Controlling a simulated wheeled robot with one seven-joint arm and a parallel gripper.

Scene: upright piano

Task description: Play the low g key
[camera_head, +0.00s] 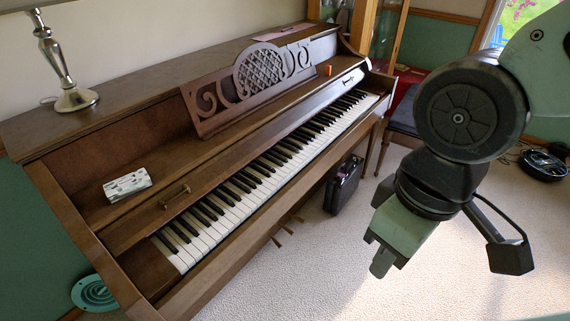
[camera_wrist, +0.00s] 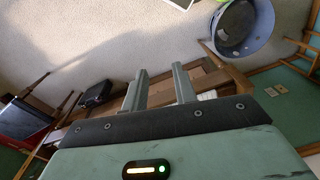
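The upright brown piano (camera_head: 150,130) stands along the left with its fallboard open. Its keyboard (camera_head: 255,180) runs from the lower left, the low end, to the upper right. The white and black keys are uncovered; I cannot tell the low g key apart from its neighbours. My gripper (camera_head: 378,256) hangs over the carpet to the right of the keyboard, well apart from the keys. In the wrist view its two fingers (camera_wrist: 158,82) are apart with nothing between them, and part of the brown piano shows behind them.
A black case (camera_head: 344,184) stands on the floor beside the piano. A music stand (camera_head: 258,75), a silver lamp base (camera_head: 75,98) and a white box (camera_head: 127,185) are on the piano. A round bin (camera_wrist: 237,30) shows in the wrist view. The carpet in front is clear.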

